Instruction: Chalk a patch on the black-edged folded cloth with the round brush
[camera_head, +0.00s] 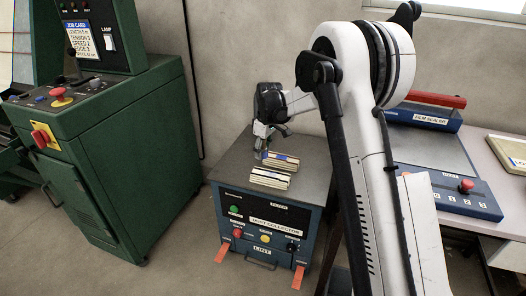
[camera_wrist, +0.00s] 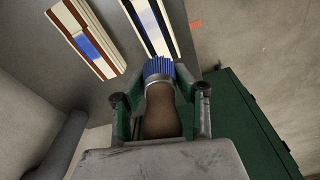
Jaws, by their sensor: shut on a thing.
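My gripper (camera_wrist: 160,97) is shut on the round brush, gripping its brown handle (camera_wrist: 161,110). The blue bristles (camera_wrist: 158,68) point away from the gripper toward the black-edged folded cloth (camera_wrist: 150,28). This cloth is white with dark stripes, and the bristles cover its near end in the wrist view. I cannot tell whether they touch it. In the head view, my gripper (camera_head: 268,135) is above the left end of the cloths. The black-edged cloth (camera_head: 269,179) seems to be the front one there.
A brown-edged folded cloth (camera_wrist: 72,15) with a blue patch lies beside it; it also shows in the head view (camera_head: 281,164). Both lie on the dust collector's grey top (camera_head: 312,165). A green machine (camera_head: 130,150) stands left, and a film sealer (camera_head: 430,150) right.

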